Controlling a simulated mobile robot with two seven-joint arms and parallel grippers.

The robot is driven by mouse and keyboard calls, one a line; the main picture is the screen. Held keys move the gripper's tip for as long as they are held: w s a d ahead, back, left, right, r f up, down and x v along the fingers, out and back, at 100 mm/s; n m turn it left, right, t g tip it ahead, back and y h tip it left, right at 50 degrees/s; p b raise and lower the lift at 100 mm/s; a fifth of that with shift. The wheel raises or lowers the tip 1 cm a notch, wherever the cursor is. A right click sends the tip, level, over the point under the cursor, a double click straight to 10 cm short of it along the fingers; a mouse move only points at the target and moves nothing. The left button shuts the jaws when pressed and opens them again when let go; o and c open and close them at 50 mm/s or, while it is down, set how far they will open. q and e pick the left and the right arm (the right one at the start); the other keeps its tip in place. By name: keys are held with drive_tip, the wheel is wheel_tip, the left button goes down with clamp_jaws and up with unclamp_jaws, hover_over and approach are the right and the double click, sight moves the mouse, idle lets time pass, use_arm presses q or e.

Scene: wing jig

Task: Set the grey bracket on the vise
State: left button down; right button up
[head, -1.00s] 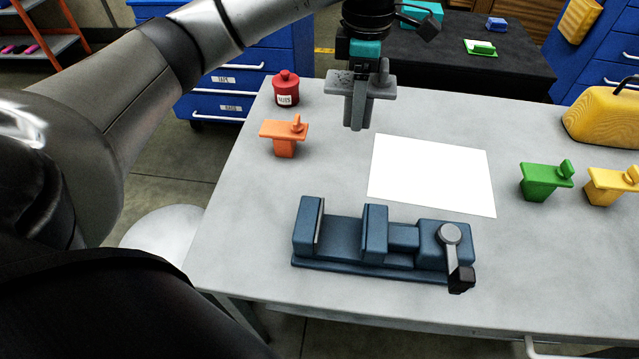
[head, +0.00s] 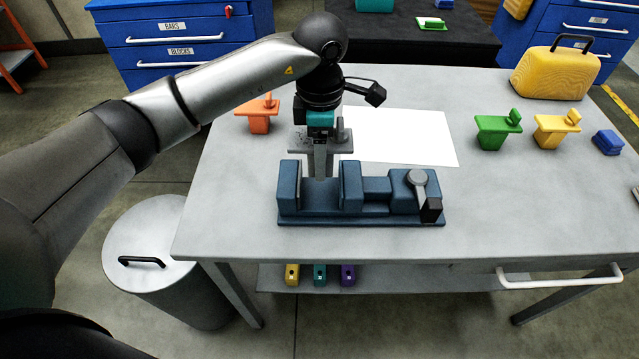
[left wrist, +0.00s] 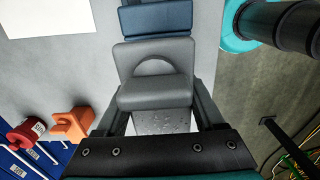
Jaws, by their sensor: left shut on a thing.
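The grey bracket (head: 321,147) is held by my left gripper (head: 320,132), with its flat plate level and its stem pointing down. The blue vise (head: 365,211) stands near the front of the table. The stem lines up with the gap between the left jaw and the middle jaw, its lower end at about jaw-top height or a little below. I cannot tell whether it touches the vise. In the left wrist view the bracket (left wrist: 155,72) sits between the fingers of my left gripper (left wrist: 158,112), with the blue vise (left wrist: 155,18) beyond it. My right gripper is not seen.
A white sheet (head: 405,138) lies behind the vise. An orange bracket (head: 258,120) stands to the left. Green (head: 492,132) and yellow (head: 552,132) brackets, a blue block (head: 608,142) and a yellow case (head: 558,73) are to the right. The table front is clear.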

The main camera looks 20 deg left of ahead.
sight(320, 194)
use_arm(q)
wheel_tip(320, 194, down, 4)
drive_tip(key=shift+r, duration=0.1)
wheel_tip(320, 194, down, 4)
drive_tip(key=shift+r+b, duration=0.1)
drive_tip(key=shift+b, duration=0.35)
drive_tip(key=shift+f, duration=0.25)
drive_tip(key=shift+f, duration=0.2)
unclamp_jaws()
drive_tip(key=shift+r, duration=0.1)
